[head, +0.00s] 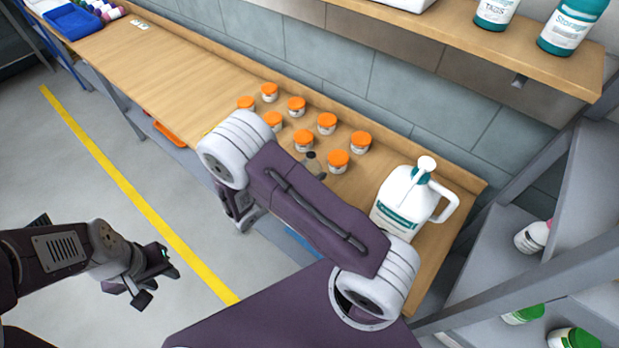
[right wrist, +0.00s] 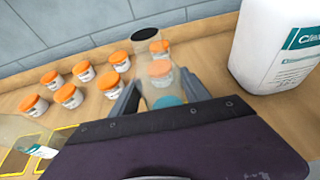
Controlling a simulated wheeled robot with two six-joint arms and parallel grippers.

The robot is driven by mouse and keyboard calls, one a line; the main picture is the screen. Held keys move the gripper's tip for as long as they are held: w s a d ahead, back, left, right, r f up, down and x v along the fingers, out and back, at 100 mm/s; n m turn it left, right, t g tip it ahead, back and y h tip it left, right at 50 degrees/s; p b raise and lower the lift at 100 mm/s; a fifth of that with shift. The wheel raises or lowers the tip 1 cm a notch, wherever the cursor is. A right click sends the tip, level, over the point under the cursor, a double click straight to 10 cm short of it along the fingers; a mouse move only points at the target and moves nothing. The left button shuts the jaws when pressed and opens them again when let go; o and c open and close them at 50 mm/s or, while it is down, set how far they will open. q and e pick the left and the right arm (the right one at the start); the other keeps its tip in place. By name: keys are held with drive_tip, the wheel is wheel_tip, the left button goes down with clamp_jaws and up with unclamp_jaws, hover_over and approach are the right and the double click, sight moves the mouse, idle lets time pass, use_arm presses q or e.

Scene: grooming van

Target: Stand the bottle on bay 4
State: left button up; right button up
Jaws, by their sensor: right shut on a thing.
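The bottle is clear with a dark cap. In the right wrist view the bottle (right wrist: 148,58) stands between the two fingers of my right gripper (right wrist: 157,95), which is shut on it. In the head view the capped top of the bottle (head: 311,160) shows just behind my right forearm, which hides the right gripper. Yellow-outlined bays (right wrist: 14,162) show at the lower left of the right wrist view; no bay number is readable. My left gripper (head: 158,283) is empty and looks open, over the floor away from the bench.
Several orange-lidded jars (head: 327,124) stand on the wooden bench (head: 185,75), close around the bottle. A white jug (head: 402,200) stands to the right. Another clear labelled item (right wrist: 38,149) is by the bays. A shelf (head: 480,42) overhangs the right part of the bench.

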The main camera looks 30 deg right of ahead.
wheel_tip(320, 180, down, 3)
drive_tip(key=shift+r, duration=0.1)
drive_tip(key=shift+f, duration=0.4)
drive_tip(key=shift+f, duration=0.1)
drive_tip(key=shift+f, duration=0.15)
drive_tip(key=o, duration=1.5)
